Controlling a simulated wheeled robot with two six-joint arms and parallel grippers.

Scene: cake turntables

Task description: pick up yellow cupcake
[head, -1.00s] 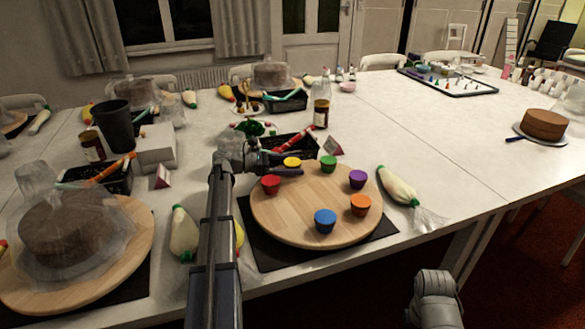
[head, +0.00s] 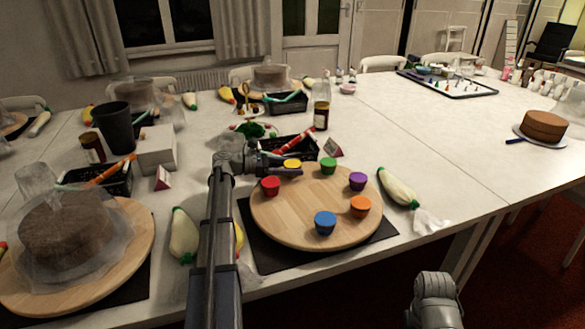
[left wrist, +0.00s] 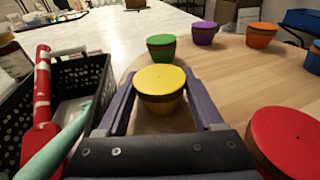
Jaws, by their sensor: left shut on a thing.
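The yellow cupcake (head: 292,163) is at the back edge of the round wooden turntable (head: 300,215). My left gripper (head: 286,168) reaches it from the left and is shut on it. In the left wrist view the yellow cupcake (left wrist: 160,85) stands upright between the two fingers. I cannot tell whether its base is clear of the board. My right gripper is out of view; only part of my right arm shows at the bottom right of the head view.
A red cupcake (head: 271,186) is close to my left gripper, and a green cupcake (head: 328,165) stands right of the yellow one. Purple, orange and blue (head: 325,222) cupcakes also stand on the turntable. A black basket (left wrist: 65,90) is just behind. The turntable's middle is clear.

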